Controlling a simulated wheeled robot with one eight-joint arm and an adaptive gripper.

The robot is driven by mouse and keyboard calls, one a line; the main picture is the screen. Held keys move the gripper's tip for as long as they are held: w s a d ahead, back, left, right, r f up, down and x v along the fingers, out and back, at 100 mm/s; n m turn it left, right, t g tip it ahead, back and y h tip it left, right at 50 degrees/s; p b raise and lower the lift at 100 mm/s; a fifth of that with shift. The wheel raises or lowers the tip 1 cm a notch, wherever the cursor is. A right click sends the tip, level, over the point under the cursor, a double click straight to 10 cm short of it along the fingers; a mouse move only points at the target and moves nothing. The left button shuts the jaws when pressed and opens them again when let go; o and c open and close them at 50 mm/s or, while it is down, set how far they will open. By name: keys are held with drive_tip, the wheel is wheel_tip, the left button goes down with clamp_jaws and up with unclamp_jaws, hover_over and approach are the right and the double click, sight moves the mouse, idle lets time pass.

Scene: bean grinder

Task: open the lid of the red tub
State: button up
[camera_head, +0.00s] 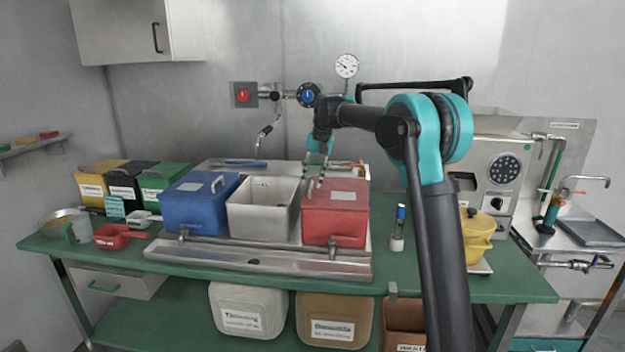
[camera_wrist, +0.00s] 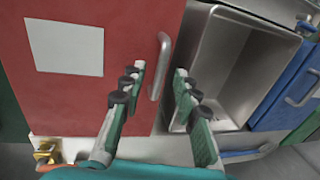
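The red tub (camera_head: 333,225) stands at the right end of the row of tubs. Its flat red lid (camera_head: 350,186) lies closed on top, with a pale label and a metal bar handle near its left edge. The lid (camera_wrist: 60,95) fills the left of the wrist view, and the handle (camera_wrist: 161,66) shows upright at the middle. My gripper (camera_head: 316,170) points down over the lid's left part. In the wrist view my gripper (camera_wrist: 158,82) is open, its two fingers apart with the handle between or just beyond them. I cannot tell whether they touch it.
An open, empty steel tub (camera_head: 263,225) stands directly left of the red tub, then a blue lidded tub (camera_head: 200,210). A steel tray rim (camera_head: 260,258) runs along the front. A small bottle (camera_head: 398,230) and a yellow pot (camera_head: 478,240) stand to the right.

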clamp_jaws()
idle(0.5)
